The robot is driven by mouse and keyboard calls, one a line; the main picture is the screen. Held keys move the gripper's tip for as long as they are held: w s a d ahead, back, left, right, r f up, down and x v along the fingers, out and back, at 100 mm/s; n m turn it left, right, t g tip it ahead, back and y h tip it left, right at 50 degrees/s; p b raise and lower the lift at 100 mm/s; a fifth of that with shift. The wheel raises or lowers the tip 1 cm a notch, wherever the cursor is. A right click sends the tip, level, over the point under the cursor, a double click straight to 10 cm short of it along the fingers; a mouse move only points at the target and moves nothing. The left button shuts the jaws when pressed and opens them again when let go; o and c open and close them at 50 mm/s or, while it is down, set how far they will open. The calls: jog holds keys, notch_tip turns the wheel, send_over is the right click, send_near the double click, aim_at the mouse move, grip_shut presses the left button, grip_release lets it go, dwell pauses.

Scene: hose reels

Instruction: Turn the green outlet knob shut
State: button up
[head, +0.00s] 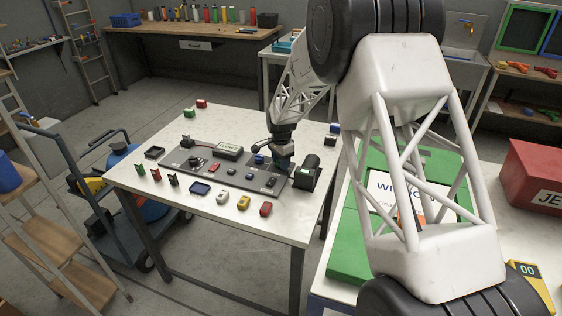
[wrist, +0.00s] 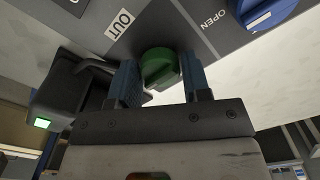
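The green outlet knob (wrist: 160,68) sits on the grey panel beside the OUT label (wrist: 121,24) in the wrist view. My gripper (wrist: 162,80) has one blue finger on each side of the knob, and both fingers appear to touch it. In the head view my gripper (head: 283,160) points down at the right end of the grey panel (head: 215,178) on the white table and mostly hides the knob. The OPEN mark (wrist: 213,19) is on the panel to the right of the knob.
A blue knob (wrist: 268,12) is close by on the panel. A black box with a green light (wrist: 42,122) stands left of my fingers; the head view shows a black device (head: 306,172) right of the panel. Several small coloured blocks lie along the table front.

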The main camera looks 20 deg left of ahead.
jog(key=c, duration=0.5)
jog(key=shift+n, duration=0.5)
jog(key=n, duration=0.6)
jog(key=shift+n, duration=0.3)
jog(key=n, duration=1)
jog(key=shift+r, duration=0.1)
jog(key=shift+n, duration=0.3)
